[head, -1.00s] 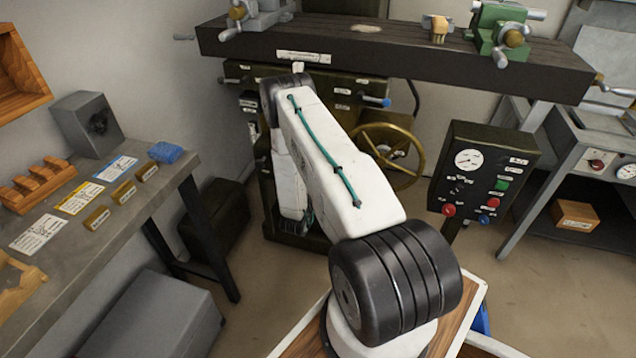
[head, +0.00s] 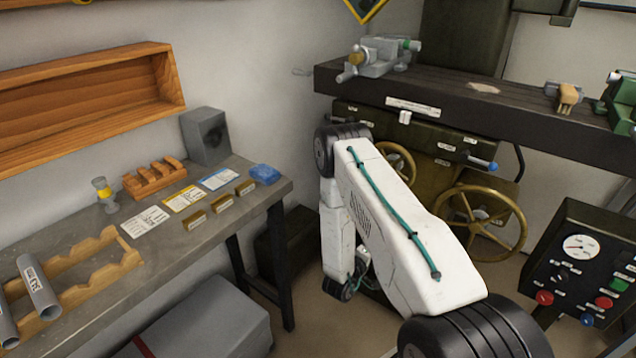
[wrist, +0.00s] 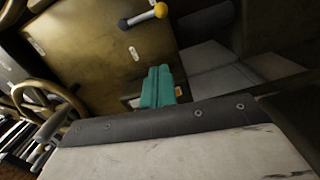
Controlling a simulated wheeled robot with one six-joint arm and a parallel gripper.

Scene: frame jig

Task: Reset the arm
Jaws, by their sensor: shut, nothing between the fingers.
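My arm is folded in the head view, with its white upper link rising from the lower right and its forearm hanging down behind it. My gripper (wrist: 157,87) shows in the wrist view as two teal fingers lying side by side, shut with nothing between them. Below them in that view a broad white part of my arm with a dark band fills the foreground. In the head view the fingers cannot be made out at the low end of the forearm.
A grey bench (head: 262,187) on the left carries a wooden rack (head: 153,178), cards and a blue cloth (head: 264,173). Brass handwheels (head: 480,222) and a control panel (head: 590,270) stand behind and right of my arm. A dark beam (head: 450,101) with vises crosses above.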

